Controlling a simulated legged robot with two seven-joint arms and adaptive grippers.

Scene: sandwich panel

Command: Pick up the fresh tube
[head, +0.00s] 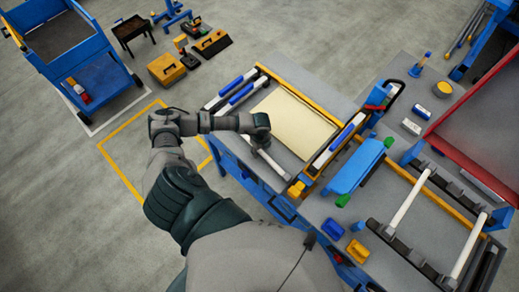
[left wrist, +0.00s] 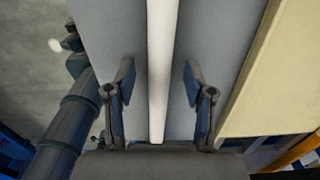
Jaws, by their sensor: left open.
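A plain white tube (left wrist: 160,65) runs lengthwise between the fingers of my left gripper (left wrist: 159,82) in the left wrist view. The fingers are open, one on each side, with a gap between each finger and the tube. In the head view my left gripper (head: 262,142) is over the grey strip of the bench left of the cream panel. A pale length (head: 275,166), seemingly the tube, shows beside it, partly hidden. No label marks it as the fresh one. My right gripper is not in view.
The cream panel (head: 292,122) lies right of the gripper. Blue-and-white tubes (head: 240,92) lie at the bench's upper left. A blue tool (head: 352,170) and a rack with white rods (head: 410,200) are to the right. Floor lies left of the bench.

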